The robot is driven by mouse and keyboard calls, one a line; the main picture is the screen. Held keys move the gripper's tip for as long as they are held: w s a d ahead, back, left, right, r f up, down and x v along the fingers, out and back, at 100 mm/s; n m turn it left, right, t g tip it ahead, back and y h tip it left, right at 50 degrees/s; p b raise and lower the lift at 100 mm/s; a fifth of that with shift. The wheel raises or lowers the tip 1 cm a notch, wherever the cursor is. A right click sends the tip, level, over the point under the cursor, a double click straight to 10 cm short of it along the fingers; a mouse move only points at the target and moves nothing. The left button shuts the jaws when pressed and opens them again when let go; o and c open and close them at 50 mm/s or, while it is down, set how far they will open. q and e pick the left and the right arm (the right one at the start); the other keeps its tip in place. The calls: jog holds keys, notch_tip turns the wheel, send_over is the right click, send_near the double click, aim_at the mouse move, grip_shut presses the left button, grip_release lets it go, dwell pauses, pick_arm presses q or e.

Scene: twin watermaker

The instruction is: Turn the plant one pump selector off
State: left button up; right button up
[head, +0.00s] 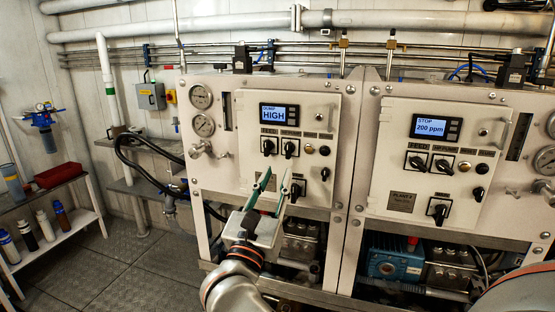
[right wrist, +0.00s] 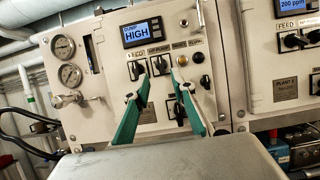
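The plant one panel (head: 232,120) is the left white cabinet, with a display (head: 280,114) reading HIGH. Below the display are two black selectors: the left one (head: 268,147) under a FEED label and the pump selector (head: 291,149) under an HP PUMP label. The pump selector also shows in the right wrist view (right wrist: 160,65), between the fingertips in the picture. My right gripper (head: 276,176) has its two teal fingers apart and empty, in front of the panel; the wrist view shows the same gap (right wrist: 160,80). Contact cannot be told. My left gripper is not in view.
Another black selector (head: 296,191) sits lower on the panel, partly behind my gripper, and a black knob (head: 325,174) to its right. The similar plant two panel (head: 385,165) stands to the right. Pipes and gauges (head: 204,125) are at the left side.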

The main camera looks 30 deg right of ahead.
aim_at(288, 152)
jog(key=p+x, duration=0.2)
jog(key=x, duration=0.4)
jog(key=shift+w+d+r, duration=0.15)
jog(key=shift+w+d, duration=0.05)
jog(key=shift+d, duration=0.15)
jog(key=shift+w+d+r, duration=0.15)
jog(key=shift+w+d, duration=0.15)
jog(key=shift+d, duration=0.05)
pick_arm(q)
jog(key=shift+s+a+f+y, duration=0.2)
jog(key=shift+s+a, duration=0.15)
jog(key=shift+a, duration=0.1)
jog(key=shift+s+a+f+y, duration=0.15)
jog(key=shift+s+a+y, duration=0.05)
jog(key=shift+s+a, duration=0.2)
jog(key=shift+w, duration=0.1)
pick_arm(e)
grip_shut()
